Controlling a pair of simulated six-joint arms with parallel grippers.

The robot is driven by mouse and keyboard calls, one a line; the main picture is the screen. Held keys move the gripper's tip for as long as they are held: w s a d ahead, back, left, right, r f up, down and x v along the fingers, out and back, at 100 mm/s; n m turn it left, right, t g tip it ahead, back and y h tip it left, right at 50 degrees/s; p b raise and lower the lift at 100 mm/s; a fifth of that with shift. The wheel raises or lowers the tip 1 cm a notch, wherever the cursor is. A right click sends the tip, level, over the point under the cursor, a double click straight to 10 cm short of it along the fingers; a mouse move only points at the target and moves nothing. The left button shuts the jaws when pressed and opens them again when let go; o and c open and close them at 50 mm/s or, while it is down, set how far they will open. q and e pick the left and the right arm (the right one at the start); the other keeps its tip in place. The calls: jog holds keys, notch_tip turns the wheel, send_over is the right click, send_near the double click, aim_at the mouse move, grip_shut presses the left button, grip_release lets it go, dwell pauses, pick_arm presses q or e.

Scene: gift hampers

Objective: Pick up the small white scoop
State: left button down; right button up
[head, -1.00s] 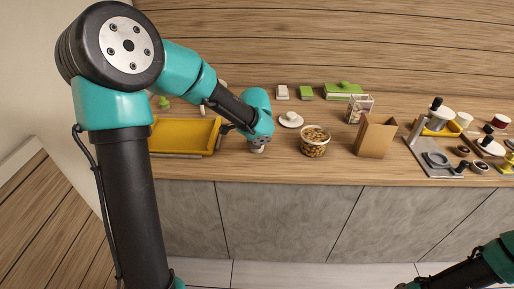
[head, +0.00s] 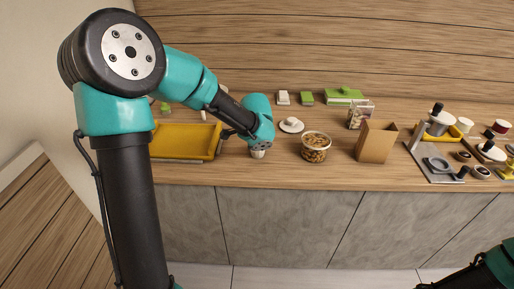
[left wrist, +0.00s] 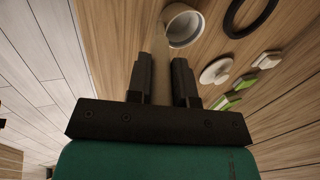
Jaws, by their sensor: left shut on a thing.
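The small white scoop (left wrist: 183,25) shows in the left wrist view as a round white cup with a pale handle running back between my fingers. My left gripper (left wrist: 162,70) is shut on that handle. In the head view the scoop (head: 257,154) is a small white shape at the counter's front, just below my left wrist, which hides most of it and the fingers. I cannot tell whether it touches the counter. My right gripper is out of view; only part of my right arm shows at the bottom right corner.
A yellow tray (head: 214,143) lies left of my left wrist. A white knobbed lid (head: 291,126), a tub of brown pieces (head: 315,149) and a brown paper bag (head: 376,142) stand to the right. The counter between tub and bag is clear.

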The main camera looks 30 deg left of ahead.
pick_arm(q)
jog(key=shift+r, duration=1.6)
jog(key=shift+s+d+r, duration=0.2)
jog(key=shift+s, duration=0.05)
jog(key=s+d+r, duration=0.1)
jog(key=s+d, duration=0.7)
jog(key=s, duration=0.5)
jog(key=shift+r, duration=0.2)
jog(key=shift+w, duration=0.1)
